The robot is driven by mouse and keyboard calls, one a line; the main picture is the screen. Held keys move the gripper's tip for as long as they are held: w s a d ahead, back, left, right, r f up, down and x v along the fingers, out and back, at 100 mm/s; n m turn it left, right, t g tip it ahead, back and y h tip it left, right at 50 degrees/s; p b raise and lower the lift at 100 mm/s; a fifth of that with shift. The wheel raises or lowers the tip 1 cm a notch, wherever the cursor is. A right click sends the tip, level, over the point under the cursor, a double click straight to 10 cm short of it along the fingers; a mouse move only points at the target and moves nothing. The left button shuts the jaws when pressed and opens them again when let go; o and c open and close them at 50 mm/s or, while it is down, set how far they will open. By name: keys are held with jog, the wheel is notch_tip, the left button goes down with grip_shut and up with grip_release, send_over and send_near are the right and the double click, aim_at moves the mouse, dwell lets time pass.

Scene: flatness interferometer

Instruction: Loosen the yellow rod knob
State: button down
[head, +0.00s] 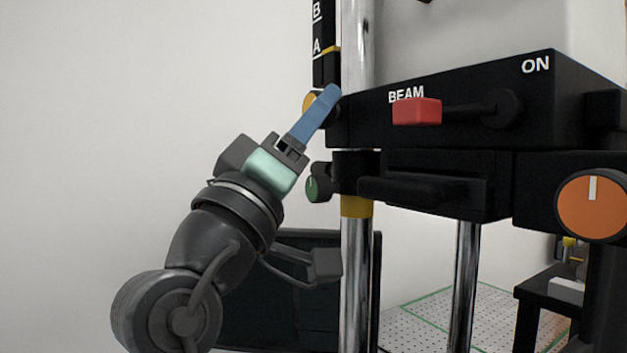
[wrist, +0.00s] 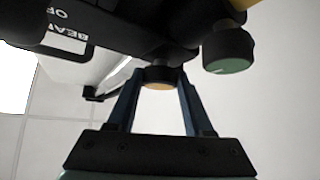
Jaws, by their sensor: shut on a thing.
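The yellow rod knob (head: 308,102) sits at the left side of the black beam housing, beside the upright chrome rod. In the head view most of it is hidden behind a blue finger of my gripper (head: 326,98). In the wrist view the knob's yellow-orange face (wrist: 158,86) shows between the two blue fingertips of my gripper (wrist: 159,76), one on each side. My gripper is shut on this knob, reaching up to it from the lower left.
A green-faced knob (head: 314,188) sits just below, close to my gripper. The red BEAM lever (head: 417,111) and a large orange dial (head: 592,205) are to the right. A chrome rod (head: 356,270) with a yellow collar (head: 356,206) stands nearby. The left side is open.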

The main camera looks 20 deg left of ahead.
jog(key=m+h+b, duration=0.4)
jog(key=m+b, duration=0.1)
jog(key=m+g+h+b, duration=0.1)
jog(key=m+h+b, duration=0.1)
jog(key=h, duration=0.1)
jog(key=shift+w+a+f+m+b, duration=0.2)
jog(key=shift+f+m+b, duration=0.1)
jog(key=shift+f, duration=0.1)
jog(key=m+g+h, duration=0.1)
jog(key=m+h, duration=0.1)
jog(key=m+g+h, duration=0.1)
jog(key=m, duration=0.1)
jog(key=m+g+h+b, duration=0.1)
jog(key=m+h, duration=0.1)
jog(key=shift+w+r+g+h, duration=0.1)
jog(key=shift+r+g+h, duration=0.2)
jog(key=m+g+h, duration=0.1)
jog(key=m, duration=0.2)
jog(key=shift+g+h, duration=0.3)
jog(key=shift+a+m+g+h, duration=0.1)
jog(key=shift+m+g+h, duration=0.25)
jog(key=shift+m, duration=0.35)
jog(key=shift+f, duration=0.1)
jog(key=shift+c, duration=1.5)
grip_release()
jog(key=shift+w, duration=0.1)
